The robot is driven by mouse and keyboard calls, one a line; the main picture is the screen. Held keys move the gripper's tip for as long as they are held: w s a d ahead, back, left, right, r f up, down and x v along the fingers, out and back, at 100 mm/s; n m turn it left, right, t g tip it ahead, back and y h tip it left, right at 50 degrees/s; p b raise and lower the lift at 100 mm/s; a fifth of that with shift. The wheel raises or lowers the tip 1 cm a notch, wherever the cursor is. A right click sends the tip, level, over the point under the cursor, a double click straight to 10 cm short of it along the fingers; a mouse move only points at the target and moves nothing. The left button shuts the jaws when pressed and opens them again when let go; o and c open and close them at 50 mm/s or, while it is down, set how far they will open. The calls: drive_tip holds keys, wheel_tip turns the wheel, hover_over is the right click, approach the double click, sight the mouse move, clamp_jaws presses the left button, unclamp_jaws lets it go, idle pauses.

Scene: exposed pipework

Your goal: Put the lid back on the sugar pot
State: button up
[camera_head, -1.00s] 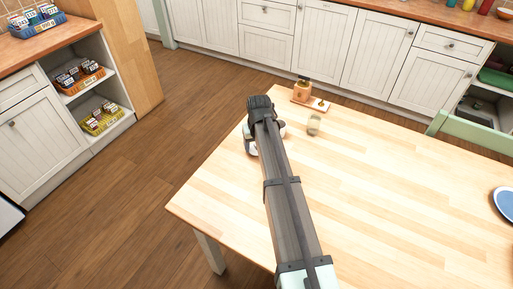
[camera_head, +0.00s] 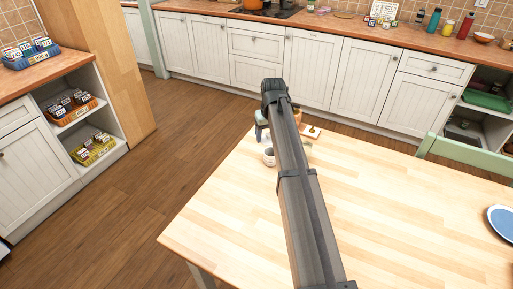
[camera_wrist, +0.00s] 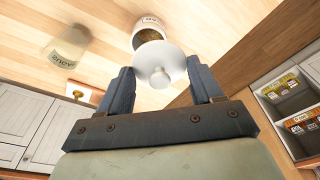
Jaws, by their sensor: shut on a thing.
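The white lid (camera_wrist: 158,62), with a round knob facing the camera, is between the two fingers of my gripper (camera_wrist: 160,82) in the wrist view. My gripper is shut on it. The sugar pot (camera_wrist: 149,24) is open, with brown contents showing, and lies just beyond the lid. The lid overlaps the pot's edge in the picture; I cannot tell the gap between them. In the head view the pot (camera_head: 268,156) stands near the table's far left corner, beside my arm. My gripper (camera_head: 261,128) is behind it there, and my arm hides the lid.
A blue plate (camera_head: 502,220) is at the right. The table's middle is clear.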

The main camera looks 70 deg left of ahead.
drive_tip(key=shift+w+a+r, duration=0.1)
drive_tip(key=shift+w+a, duration=0.15)
drive_tip(key=shift+w, duration=0.25)
drive_tip(key=shift+w+a+r, duration=0.1)
drive_tip(key=shift+w+a, duration=0.15)
drive_tip(key=shift+w, duration=0.2)
drive_tip(key=shift+f, duration=3.2)
drive_tip(key=shift+f, duration=0.15)
drive_tip(key=o, duration=1.1)
drive_tip(key=shift+o, duration=0.5)
drive_tip(key=shift+r, duration=3.5)
drive_tip(key=shift+c, duration=0.3)
